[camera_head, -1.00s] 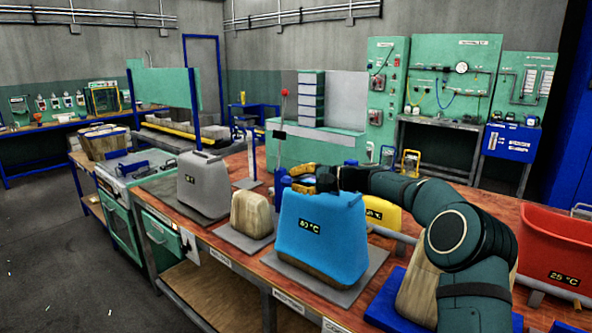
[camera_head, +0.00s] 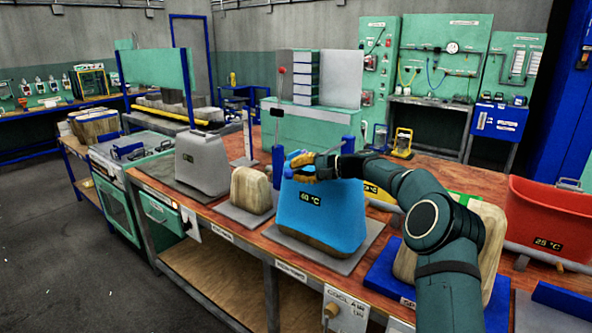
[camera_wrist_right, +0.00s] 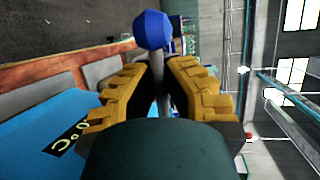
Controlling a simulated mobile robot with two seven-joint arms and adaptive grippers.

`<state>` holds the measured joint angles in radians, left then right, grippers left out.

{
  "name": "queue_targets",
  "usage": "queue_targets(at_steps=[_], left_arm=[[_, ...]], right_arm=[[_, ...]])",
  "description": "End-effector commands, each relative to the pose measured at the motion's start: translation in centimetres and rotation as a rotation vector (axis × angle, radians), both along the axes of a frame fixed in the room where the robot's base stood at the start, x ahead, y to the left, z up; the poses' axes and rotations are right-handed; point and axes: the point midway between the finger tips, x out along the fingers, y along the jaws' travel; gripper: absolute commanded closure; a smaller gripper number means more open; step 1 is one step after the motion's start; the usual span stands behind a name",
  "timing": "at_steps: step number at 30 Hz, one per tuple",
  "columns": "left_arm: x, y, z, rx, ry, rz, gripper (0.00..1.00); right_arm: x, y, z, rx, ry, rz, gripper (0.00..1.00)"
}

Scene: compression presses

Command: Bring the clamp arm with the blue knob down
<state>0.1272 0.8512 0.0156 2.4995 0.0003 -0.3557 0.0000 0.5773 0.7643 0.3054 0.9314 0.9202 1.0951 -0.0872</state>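The blue knob (camera_wrist_right: 153,29) sits at the end of a thin grey rod, the clamp arm (camera_wrist_right: 162,90), in the right wrist view. My right gripper (camera_wrist_right: 159,66) has its yellow-padded fingers drawn in close on both sides of this rod, just behind the knob, and looks shut on it. In the head view the right gripper (camera_head: 297,168) is at the top of the blue 60 °C block (camera_head: 320,215), and fingers and block hide most of the clamp arm. My left gripper is not in view.
A grey block (camera_head: 202,163) and a beige block (camera_head: 250,190) stand left of the blue block on the bench. A red bin (camera_head: 555,220) stands at the right. Blue posts (camera_head: 278,163) rise behind the blue block, close to the gripper.

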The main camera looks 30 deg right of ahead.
Motion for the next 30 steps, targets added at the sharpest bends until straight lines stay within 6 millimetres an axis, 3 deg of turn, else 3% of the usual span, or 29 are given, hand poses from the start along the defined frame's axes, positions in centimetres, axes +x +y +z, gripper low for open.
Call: queue_targets(at_steps=[4,7,8,20,30], left_arm=[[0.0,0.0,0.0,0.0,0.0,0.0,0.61],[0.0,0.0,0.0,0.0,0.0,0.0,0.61],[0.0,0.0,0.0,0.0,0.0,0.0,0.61],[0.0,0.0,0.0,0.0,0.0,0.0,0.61],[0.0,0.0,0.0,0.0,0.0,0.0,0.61]], right_arm=[[-0.1,-0.1,-0.9,-0.004,0.014,0.004,1.0],[-0.1,-0.1,-0.9,-0.005,0.015,0.004,0.63],[-0.1,-0.1,-0.9,-0.004,0.014,0.003,0.59],[-0.5,-0.6,-0.4,-0.002,0.008,0.001,0.59],[-4.6,-5.2,0.8,-0.003,0.009,-0.002,0.59]])
